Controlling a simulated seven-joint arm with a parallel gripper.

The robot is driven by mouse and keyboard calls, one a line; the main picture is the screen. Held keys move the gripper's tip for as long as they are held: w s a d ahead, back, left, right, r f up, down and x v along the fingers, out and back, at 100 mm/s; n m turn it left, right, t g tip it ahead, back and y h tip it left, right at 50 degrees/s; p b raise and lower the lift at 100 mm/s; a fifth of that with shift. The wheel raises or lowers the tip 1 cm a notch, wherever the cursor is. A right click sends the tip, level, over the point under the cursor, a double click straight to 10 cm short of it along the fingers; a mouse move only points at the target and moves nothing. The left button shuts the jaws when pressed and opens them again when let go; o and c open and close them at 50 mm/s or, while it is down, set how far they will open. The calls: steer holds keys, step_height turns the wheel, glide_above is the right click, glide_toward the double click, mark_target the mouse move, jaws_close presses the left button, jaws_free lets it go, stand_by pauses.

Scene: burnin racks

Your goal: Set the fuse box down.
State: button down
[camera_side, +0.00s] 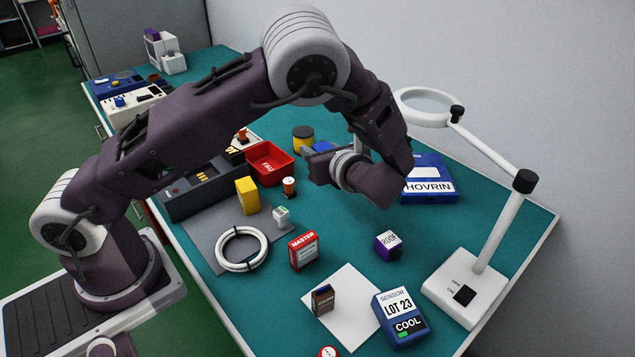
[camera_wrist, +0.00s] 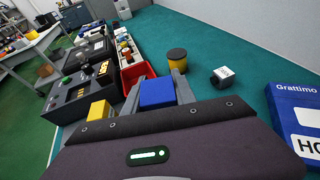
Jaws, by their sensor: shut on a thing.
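My gripper (camera_side: 312,151) is over the middle of the bench, its fingers pointing along it towards the far left. It is shut on a plain blue box, which I take as the fuse box (camera_side: 323,146). In the wrist view the fuse box (camera_wrist: 157,94) sits between the two grey fingers, with no label readable. Its underside is hidden, and I cannot tell how far it is above the teal bench top (camera_side: 340,235).
A red bin (camera_side: 268,163) and a yellow jar with a black lid (camera_side: 303,140) stand near the gripper. A blue HOVRIN box (camera_side: 429,186) is to the right. A magnifier lamp (camera_side: 495,225) rises at the right edge. Clear teal surface lies below the gripper.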

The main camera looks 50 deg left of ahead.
steer(key=s+d+m+t+h, duration=0.2)
steer(key=s+d+m+t, duration=0.1)
steer(key=s+m+t, duration=0.1)
steer(key=shift+m+t+h, duration=0.7)
steer(key=w+a, duration=0.5)
steer(key=a, duration=0.2)
steer(key=w+a, duration=0.5)
steer(key=a, duration=0.3)
steer(key=w+a+r, duration=0.1)
steer(key=w+a, duration=0.5)
steer(key=a, duration=0.1)
steer(key=shift+a, duration=0.3)
steer(key=a+r, duration=0.1)
steer(key=a, duration=0.9)
steer(key=f, duration=0.6)
steer(key=a+f, duration=0.1)
steer(key=f, duration=0.2)
steer(key=shift+w+f, duration=0.15)
steer(key=shift+f, duration=0.1)
steer(key=shift+f, duration=0.1)
steer(key=shift+f, duration=0.5)
